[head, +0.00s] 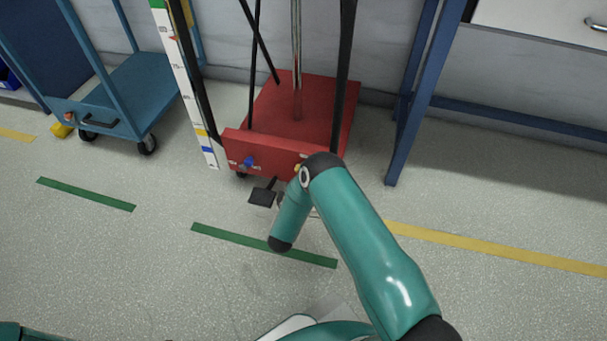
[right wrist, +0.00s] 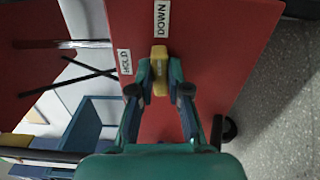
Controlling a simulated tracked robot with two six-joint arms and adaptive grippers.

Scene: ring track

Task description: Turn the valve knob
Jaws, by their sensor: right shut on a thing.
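The valve knob is a small yellow handle (right wrist: 159,53) on the red panel (right wrist: 205,35), between the labels HOLD and DOWN. In the right wrist view my right gripper (right wrist: 160,78) is shut on this yellow knob, one finger on each side. The knob's stem is hidden. In the head view a bit of the yellow knob (head: 298,168) shows on the front of the red base (head: 312,120), beside my right arm, which hides the right gripper. My left gripper is not in view.
A blue knob (head: 249,162) sits to the left on the same red front. A black pedal (head: 263,193) sticks out below it. A blue cart (head: 140,85) stands at left, a blue-legged table (head: 412,90) at right. The floor in front is clear, with green and yellow stripes.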

